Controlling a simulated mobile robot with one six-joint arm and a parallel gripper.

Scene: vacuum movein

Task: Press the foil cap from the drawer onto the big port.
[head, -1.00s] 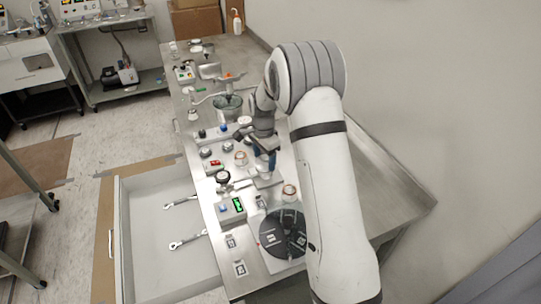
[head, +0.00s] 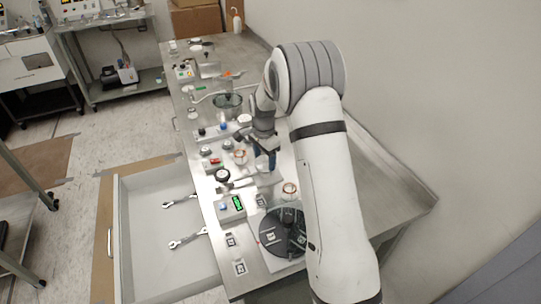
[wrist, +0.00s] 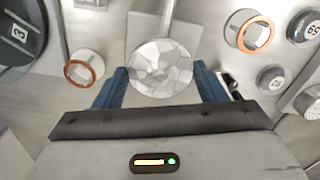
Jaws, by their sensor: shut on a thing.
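The foil cap (wrist: 160,68) is a round, crinkled silver piece between the blue fingers in the wrist view. My gripper (wrist: 160,84) is shut on it, above the metal bench. My gripper (head: 265,161) also shows in the head view, over the middle of the bench; the cap is hard to make out there. Two copper-rimmed round ports flank the cap in the wrist view: one port at left (wrist: 83,70) and one port at right (wrist: 250,32). Both stand apart from the cap. I cannot tell which is the big one. The drawer (head: 150,262) is open at left.
Two wrenches (head: 187,238) lie in the drawer. A dark numbered disc (head: 284,232) is at the bench's near end. The bench's right side is mostly bare.

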